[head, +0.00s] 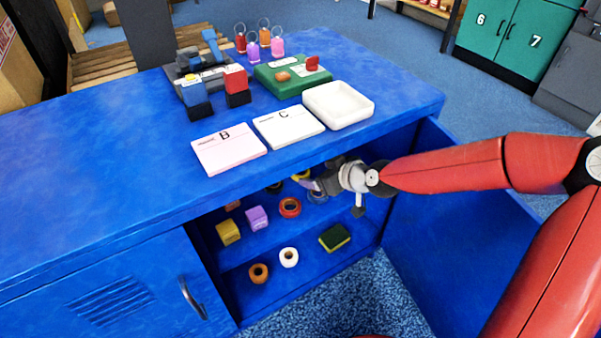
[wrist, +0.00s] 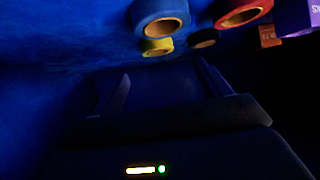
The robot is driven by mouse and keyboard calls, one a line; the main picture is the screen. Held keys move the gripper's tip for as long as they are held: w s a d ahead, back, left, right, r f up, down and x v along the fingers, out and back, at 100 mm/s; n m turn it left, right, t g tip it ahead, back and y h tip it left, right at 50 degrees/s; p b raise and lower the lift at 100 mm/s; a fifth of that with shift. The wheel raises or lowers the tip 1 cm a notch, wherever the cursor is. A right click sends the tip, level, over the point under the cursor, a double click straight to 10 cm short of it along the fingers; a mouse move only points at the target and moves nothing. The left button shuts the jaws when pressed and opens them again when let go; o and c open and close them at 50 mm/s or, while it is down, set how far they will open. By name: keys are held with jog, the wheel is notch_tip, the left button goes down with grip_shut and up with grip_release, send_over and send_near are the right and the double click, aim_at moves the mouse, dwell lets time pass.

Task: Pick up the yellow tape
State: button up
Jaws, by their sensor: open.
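The yellow tape (head: 301,176) is a small roll inside the open blue cabinet, on the upper shelf, partly hidden by the counter edge and my gripper. In the wrist view the yellow tape (wrist: 157,47) lies just beyond the fingers, between a blue tape (wrist: 161,14) and the dark wall side. My gripper (head: 317,184) reaches into the cabinet from the right, just right of the yellow tape. In the wrist view my gripper (wrist: 165,92) is dark, open, with nothing seen between its fingers.
A red tape (head: 290,208), black tape (head: 274,188), purple box (head: 256,217) and yellow box (head: 228,232) share the shelf. Below are a brown tape (head: 259,273), white tape (head: 288,257) and sponge (head: 335,237). The counter (head: 110,150) overhangs; the open door (head: 440,210) stands right.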

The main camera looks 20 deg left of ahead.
aim_at(306, 175)
jog(key=x, duration=0.7)
jog(key=shift+w+d+f+b, duration=0.15)
jog(key=shift+f+b, duration=0.15)
jog(key=shift+f, duration=0.05)
jog(key=shift+c, duration=0.2)
jog(key=c, duration=1)
jog(key=shift+r, duration=0.1)
